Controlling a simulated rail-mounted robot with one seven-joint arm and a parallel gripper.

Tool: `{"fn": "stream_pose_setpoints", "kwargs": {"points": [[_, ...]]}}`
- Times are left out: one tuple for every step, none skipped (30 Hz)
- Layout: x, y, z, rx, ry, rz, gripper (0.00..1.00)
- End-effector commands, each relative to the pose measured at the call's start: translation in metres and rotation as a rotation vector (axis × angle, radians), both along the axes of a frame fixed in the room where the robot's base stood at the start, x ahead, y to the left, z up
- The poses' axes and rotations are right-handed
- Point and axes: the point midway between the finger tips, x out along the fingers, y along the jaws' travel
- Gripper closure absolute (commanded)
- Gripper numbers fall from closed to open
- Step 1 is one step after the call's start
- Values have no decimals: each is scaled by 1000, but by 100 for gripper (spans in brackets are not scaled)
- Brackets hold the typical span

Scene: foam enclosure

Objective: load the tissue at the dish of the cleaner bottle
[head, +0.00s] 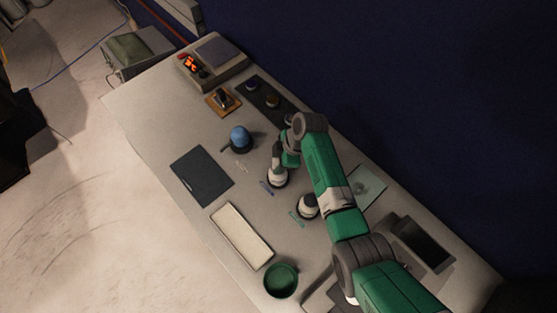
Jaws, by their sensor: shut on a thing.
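Two squat bottles with pale bodies and dark parts stand near the middle of the bench. One bottle (277,181) has a blue strip mark beside it; the other bottle (307,207), nearer the front, has a teal strip mark. I cannot tell from the marks which is the cleaner. My gripper (278,163) is directly above the blue-marked bottle, at or very close to its top. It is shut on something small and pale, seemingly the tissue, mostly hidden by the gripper. The dish is hidden, and contact with it is unclear.
A blue domed object (240,138), a dark mat (201,175), a white tray (241,236) and a green round container (281,280) lie left of my arm. A device with a lit orange display (191,65) stands at the far end.

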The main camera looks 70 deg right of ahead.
Motion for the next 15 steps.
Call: {"fn": "stream_pose_setpoints", "kwargs": {"points": [[0, 0, -1, 0, 0, 0, 80], [0, 0, -2, 0, 0, 0, 80], [0, 0, -2, 0, 0, 0, 80], [0, 0, -2, 0, 0, 0, 80], [0, 0, -3, 0, 0, 0, 80], [0, 0, -3, 0, 0, 0, 80], [0, 0, -4, 0, 0, 0, 80], [0, 0, -4, 0, 0, 0, 80], [0, 0, -5, 0, 0, 0, 80], [0, 0, -5, 0, 0, 0, 80], [0, 0, -5, 0, 0, 0, 80], [0, 0, -6, 0, 0, 0, 80], [0, 0, -6, 0, 0, 0, 80], [0, 0, -6, 0, 0, 0, 80], [0, 0, -7, 0, 0, 0, 80]]}}
